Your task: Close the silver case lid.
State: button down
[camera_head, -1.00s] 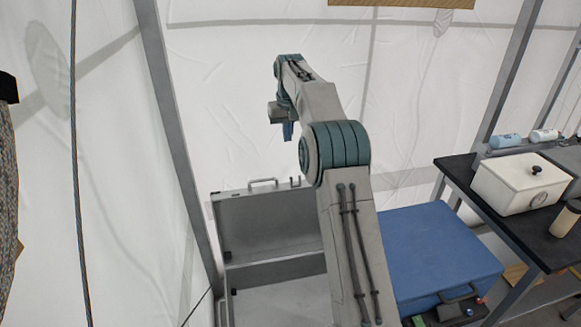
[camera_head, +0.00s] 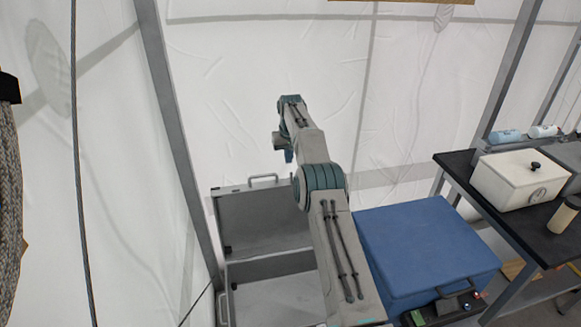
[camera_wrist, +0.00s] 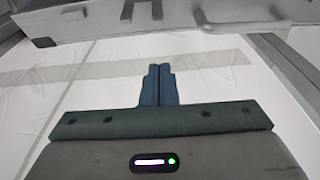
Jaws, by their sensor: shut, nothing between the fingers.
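The silver case (camera_head: 270,296) stands low at the lower middle of the head view. Its lid (camera_head: 262,222) is open and upright at the back, with a handle (camera_head: 263,178) on its top edge. My gripper (camera_head: 289,156) hangs above and behind the lid's top edge, in front of the white wall. In the wrist view my gripper (camera_wrist: 157,68) is shut and empty, its two blue fingers together. The lid's edge (camera_wrist: 100,32) with its handle (camera_wrist: 240,22) shows at the top of that view, apart from the fingertips. My arm hides the case's right part.
A blue case (camera_head: 425,245) stands right of the silver case. A black table (camera_head: 500,215) with a white box (camera_head: 520,180) and a cup (camera_head: 565,214) is at the right. A grey tent pole (camera_head: 180,150) rises close to the lid's left side.

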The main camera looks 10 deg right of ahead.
jog(key=shift+s+f, duration=0.3)
jog(key=shift+s, duration=0.6)
jog(key=shift+s+f, duration=0.3)
jog(key=shift+s, duration=0.55)
jog(key=shift+s+f, duration=0.1)
jog(key=shift+s, duration=0.05)
